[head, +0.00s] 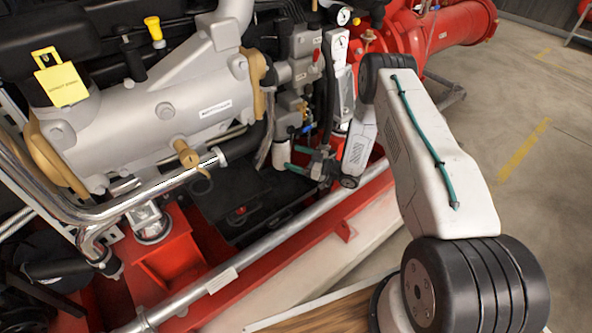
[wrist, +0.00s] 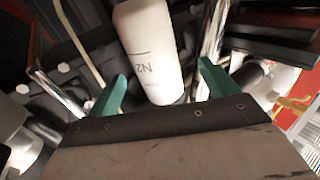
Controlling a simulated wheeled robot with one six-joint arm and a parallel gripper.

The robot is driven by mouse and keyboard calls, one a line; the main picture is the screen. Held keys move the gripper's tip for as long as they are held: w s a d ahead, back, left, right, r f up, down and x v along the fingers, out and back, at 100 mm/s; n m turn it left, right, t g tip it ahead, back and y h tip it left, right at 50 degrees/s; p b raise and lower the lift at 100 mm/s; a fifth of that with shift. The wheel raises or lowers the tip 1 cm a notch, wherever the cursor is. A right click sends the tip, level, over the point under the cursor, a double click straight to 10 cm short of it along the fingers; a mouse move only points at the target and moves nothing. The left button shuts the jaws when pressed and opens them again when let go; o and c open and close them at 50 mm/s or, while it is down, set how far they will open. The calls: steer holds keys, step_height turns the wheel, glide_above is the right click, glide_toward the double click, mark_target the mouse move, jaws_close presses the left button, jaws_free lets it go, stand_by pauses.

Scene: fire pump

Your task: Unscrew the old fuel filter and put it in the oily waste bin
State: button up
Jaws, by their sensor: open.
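The fuel filter is a white canister (head: 281,155) hanging below the grey valve and gauge block in the head view. In the wrist view the white filter (wrist: 148,50), with dark lettering on its side, stands large between my fingers. My gripper (head: 292,157) is open beside it, with green fingers pointing toward the filter. In the wrist view my gripper (wrist: 162,72) has one finger on each side of the filter, with a visible gap on the right. Whether the left finger touches it, I cannot tell. No oily waste bin shows in either view.
The grey engine (head: 165,112) fills the left, with a metal pipe (head: 140,200) along its front. A red frame rail (head: 320,240) runs below. Red pump piping (head: 455,25) stands behind my arm. Open concrete floor (head: 545,190) lies at right.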

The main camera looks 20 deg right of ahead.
steer(key=a+m+t+h, duration=0.1)
steer(key=s+a+m+t+h, duration=0.1)
steer(key=m, duration=0.1)
steer(key=shift+a, duration=0.35)
steer(key=shift+s+a+f+m+t+h, duration=0.1)
steer(key=shift+a+m+t+h, duration=0.1)
steer(key=shift+m+t+h, duration=0.2)
steer(key=shift+s+a+m+t+h, duration=0.1)
steer(key=shift+a+m+t+h, duration=0.15)
steer(key=shift+h, duration=0.25)
steer(key=m+t+h, duration=0.2)
steer(key=m+h, duration=0.2)
steer(key=h, duration=0.5)
glide_toward(285, 158)
steer(key=w, duration=0.1)
steer(key=shift+w+a, duration=0.2)
steer(key=shift+w, duration=2.5)
steer(key=shift+w+a, duration=0.2)
steer(key=shift+w, duration=2.5)
steer(key=shift+w, duration=0.2)
steer(key=c, duration=1.3)
steer(key=shift+d+y, duration=0.15)
steer(key=shift+y, duration=0.35)
